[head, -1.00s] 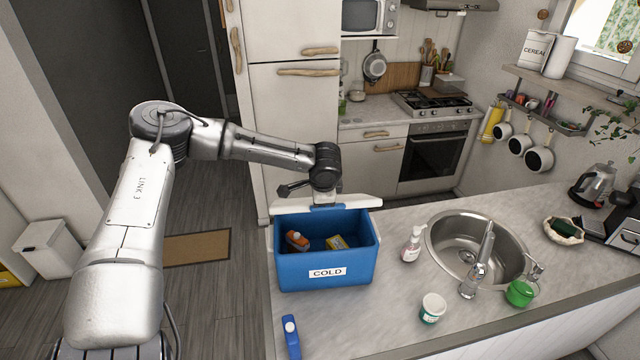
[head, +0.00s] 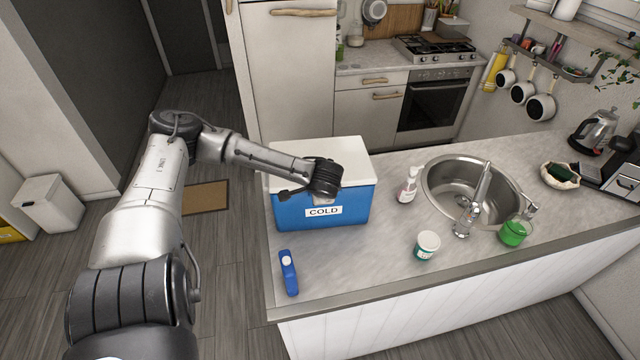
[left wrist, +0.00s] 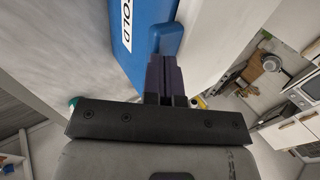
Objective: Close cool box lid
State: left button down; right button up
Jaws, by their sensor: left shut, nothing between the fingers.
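The blue cool box (head: 310,212) stands on the counter with a "COLD" label on its front. Its white lid (head: 325,152) lies flat over the box top, and the inside is hidden. My left gripper (head: 322,199) is at the front of the box by the lid's front edge, mostly hidden behind my wrist in the head view. In the left wrist view, the closed fingers (left wrist: 165,75) are against or very near the blue box side (left wrist: 143,30) and hold nothing. My right gripper is not in view.
The counter between box and tub is clear.

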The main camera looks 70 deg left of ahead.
pick_arm(q)
jog(key=d+f+p+v, duration=0.1)
jog(key=p+v, duration=0.2)
jog(key=v, duration=0.9)
jog(key=shift+s+d+r, duration=0.15)
jog(key=shift+d+r, duration=0.05)
jog(key=shift+d, duration=0.15)
